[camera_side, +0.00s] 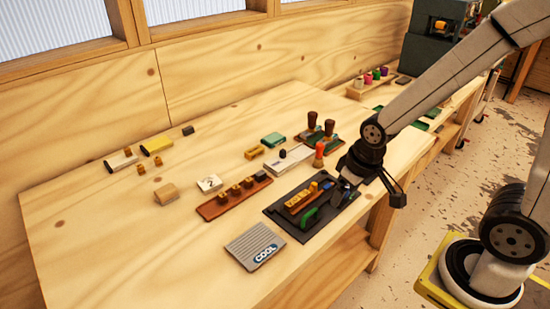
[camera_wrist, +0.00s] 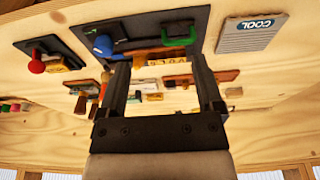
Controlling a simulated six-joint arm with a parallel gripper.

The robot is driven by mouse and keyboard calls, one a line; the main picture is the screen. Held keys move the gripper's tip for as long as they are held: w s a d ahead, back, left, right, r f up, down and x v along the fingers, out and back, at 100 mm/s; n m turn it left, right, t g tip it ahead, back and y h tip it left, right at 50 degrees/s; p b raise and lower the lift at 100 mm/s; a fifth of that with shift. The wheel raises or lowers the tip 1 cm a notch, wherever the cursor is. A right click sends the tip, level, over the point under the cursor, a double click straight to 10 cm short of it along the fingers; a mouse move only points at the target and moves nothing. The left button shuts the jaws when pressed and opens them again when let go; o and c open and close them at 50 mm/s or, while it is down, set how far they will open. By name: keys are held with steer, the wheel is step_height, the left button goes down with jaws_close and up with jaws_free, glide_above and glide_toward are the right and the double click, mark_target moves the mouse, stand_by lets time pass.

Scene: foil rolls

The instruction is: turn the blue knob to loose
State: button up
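The blue knob (camera_wrist: 103,45) is a rounded blue piece on a dark tray (camera_wrist: 140,26) in the wrist view, left of my gripper's fingers. In the side view a small blue piece (camera_side: 327,186) shows on the same dark tray (camera_side: 279,212), close to my gripper (camera_side: 348,182). My gripper (camera_wrist: 160,60) is open, with a wide gap between its two dark fingers and nothing held. In the wrist view the gap frames an orange-yellow block and more distant items. I cannot read any loose mark by the knob.
A green handle (camera_side: 309,218) and a yellow block (camera_side: 301,199) share the tray. A grey COOL plate (camera_side: 254,246) lies left of it. A red-brown rack (camera_side: 236,199) with dark pegs and an orange-red knob (camera_side: 319,150) stand behind. The table's left front is clear.

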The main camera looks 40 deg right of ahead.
steer(key=w+d+m+g, duration=0.1)
steer(key=w+d+m, duration=0.1)
steer(key=d, duration=0.1)
steer(key=w+d+f+m, duration=0.1)
steer(key=w+d+m, duration=0.1)
steer(key=d, duration=0.1)
steer(key=w+d+f+m+g, duration=0.1)
steer(key=w+d+m, duration=0.1)
steer(key=d, duration=0.1)
steer(key=shift+w+d+g, duration=0.2)
steer(key=shift+g, duration=0.1)
steer(key=shift+w+d+f+m, duration=0.1)
steer(key=shift+w+d+m, duration=0.15)
steer(key=shift+d, duration=0.25)
steer(key=shift+f, duration=0.1)
steer(key=shift+s+d+f, duration=0.1)
steer(key=shift+s+f, duration=0.05)
steer(key=shift+f, duration=3.65)
jaws_close()
